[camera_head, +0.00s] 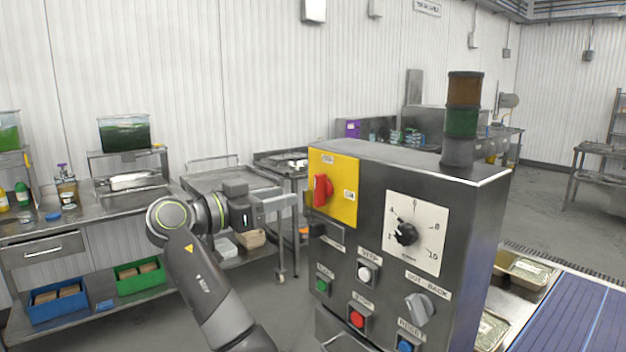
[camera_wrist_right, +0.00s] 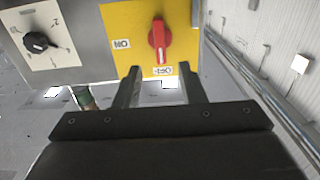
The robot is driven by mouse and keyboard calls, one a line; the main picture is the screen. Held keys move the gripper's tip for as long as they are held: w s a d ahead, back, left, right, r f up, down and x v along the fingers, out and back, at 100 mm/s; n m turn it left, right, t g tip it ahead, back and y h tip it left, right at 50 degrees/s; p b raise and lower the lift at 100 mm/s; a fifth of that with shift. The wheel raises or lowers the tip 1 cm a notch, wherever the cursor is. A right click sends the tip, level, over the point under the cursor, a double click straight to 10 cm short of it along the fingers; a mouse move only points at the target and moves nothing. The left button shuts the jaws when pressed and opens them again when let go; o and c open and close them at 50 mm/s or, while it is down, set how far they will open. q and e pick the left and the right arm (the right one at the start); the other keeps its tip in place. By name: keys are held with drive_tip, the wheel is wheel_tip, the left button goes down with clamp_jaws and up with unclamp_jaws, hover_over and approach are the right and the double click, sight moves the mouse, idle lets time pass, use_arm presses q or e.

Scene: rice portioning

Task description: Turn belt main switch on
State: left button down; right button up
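The red rotary main switch (camera_head: 322,190) sits on a yellow plate (camera_head: 346,206) at the upper left of the grey control box (camera_head: 455,215). Its handle is upright. In the right wrist view the red handle (camera_wrist_right: 160,40) lines up with the OFF label (camera_wrist_right: 162,71), while the ON label (camera_wrist_right: 122,44) is to its left. My right gripper (camera_head: 294,207) is just left of the switch, facing the plate. In the right wrist view its two fingers (camera_wrist_right: 160,78) are spread with nothing between them, short of the handle. My left gripper is not in view.
The box also has a black dial (camera_head: 406,233), a grey knob (camera_head: 419,309) and several push buttons. A stack light (camera_head: 462,120) stands on top. A blue belt (camera_head: 580,315) with trays is at the right. Steel tables (camera_head: 150,203) stand along the left wall.

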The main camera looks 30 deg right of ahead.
sight(315, 188)
drive_tip(key=d+p, duration=0.1)
drive_tip(key=d, duration=0.1)
drive_tip(key=d+p, duration=0.1)
drive_tip(key=d, duration=0.2)
drive_tip(key=d+p, duration=0.1)
drive_tip(key=d, duration=0.1)
drive_tip(key=shift+w+d+r, duration=0.1)
drive_tip(key=shift+w+d, duration=0.2)
drive_tip(key=shift+d, duration=0.6)
clamp_jaws()
